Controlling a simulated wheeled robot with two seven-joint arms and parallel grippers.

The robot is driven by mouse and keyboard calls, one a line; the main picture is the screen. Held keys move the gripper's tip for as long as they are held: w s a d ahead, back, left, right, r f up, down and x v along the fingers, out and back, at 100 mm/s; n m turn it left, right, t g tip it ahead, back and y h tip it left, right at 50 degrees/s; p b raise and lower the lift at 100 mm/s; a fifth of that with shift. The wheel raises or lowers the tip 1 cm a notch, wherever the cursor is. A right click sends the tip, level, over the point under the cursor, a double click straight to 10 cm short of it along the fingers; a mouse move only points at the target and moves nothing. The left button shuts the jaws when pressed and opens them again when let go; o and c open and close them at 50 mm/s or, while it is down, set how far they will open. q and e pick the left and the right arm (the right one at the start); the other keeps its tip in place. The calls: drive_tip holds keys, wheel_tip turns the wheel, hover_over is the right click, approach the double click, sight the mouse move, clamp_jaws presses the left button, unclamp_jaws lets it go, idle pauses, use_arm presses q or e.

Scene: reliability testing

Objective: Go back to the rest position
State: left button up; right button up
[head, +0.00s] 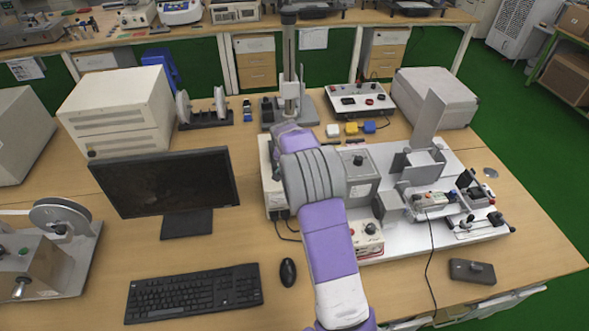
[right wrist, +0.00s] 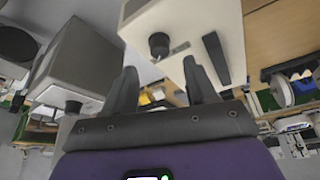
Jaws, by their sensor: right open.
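My right arm (head: 328,240), purple and grey, reaches from the bottom of the head view up over the middle of the bench. Its gripper is hidden behind the arm links there. In the right wrist view my right gripper (right wrist: 158,85) has its two dark fingers apart, with nothing held between them. A white box with a black knob (right wrist: 158,45) and a grey box (right wrist: 85,65) appear beyond the fingers. I cannot tell whether the fingers touch either box. My left gripper is in neither view.
A white board (head: 385,245) with test fixtures lies under and right of the arm. A monitor (head: 170,182), keyboard (head: 193,292) and mouse (head: 288,272) are left of it. A tall stand (head: 290,85) rises behind.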

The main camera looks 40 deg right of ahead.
drive_tip(key=shift+v, duration=0.9)
